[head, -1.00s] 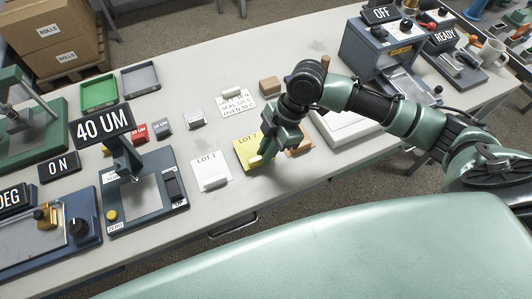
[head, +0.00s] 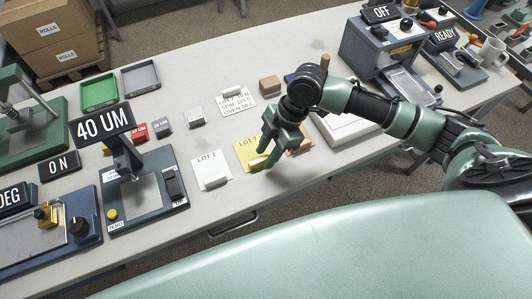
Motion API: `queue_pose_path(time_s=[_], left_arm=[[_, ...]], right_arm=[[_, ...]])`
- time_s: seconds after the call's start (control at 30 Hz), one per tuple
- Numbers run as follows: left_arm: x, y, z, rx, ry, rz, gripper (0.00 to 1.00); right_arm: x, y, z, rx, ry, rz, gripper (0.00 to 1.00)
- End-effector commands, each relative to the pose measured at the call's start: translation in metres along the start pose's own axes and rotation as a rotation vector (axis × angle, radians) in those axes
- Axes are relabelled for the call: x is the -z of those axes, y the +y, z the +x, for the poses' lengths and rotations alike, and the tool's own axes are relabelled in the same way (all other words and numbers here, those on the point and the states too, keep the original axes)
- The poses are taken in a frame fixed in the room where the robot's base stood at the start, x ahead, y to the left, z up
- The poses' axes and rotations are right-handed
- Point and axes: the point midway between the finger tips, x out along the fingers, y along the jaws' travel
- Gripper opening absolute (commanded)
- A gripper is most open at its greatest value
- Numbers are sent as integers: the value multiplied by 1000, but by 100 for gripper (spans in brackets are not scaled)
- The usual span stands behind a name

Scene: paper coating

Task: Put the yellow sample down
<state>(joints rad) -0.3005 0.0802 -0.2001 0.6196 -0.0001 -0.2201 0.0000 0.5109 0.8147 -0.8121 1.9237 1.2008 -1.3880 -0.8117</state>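The yellow sample (head: 246,153), a sheet marked LOT 2 with a yellow grip block at its lower right edge, lies flat on the bench. My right gripper (head: 270,156) is low over the bench at this block. Its fingers look spread, with the block's end by the near finger; whether they touch is too small to tell. A white LOT 1 sample (head: 209,169) lies to the left of the yellow one. An orange-brown sample (head: 302,145) lies to the right, partly hidden behind my gripper. My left gripper is not in view.
A 40 UM gauge (head: 145,190) stands left of the samples. A white board (head: 345,126) lies right, partly under my arm. Bare bench lies in front of the samples.

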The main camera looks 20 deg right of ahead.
Motion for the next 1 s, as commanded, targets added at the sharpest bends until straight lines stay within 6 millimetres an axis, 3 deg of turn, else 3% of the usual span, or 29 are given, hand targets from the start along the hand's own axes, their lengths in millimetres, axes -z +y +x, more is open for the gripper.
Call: queue_pose_path(time_s=[0.5, 0.7, 1.0], left_arm=[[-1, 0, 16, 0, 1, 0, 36], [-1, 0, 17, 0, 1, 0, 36], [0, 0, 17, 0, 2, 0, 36]], right_arm=[[0, 1, -99, -3, 0, -1, 35], [0, 0, -113, -1, 1, 0, 35], [0, 0, -114, -1, 1, 0, 35]])
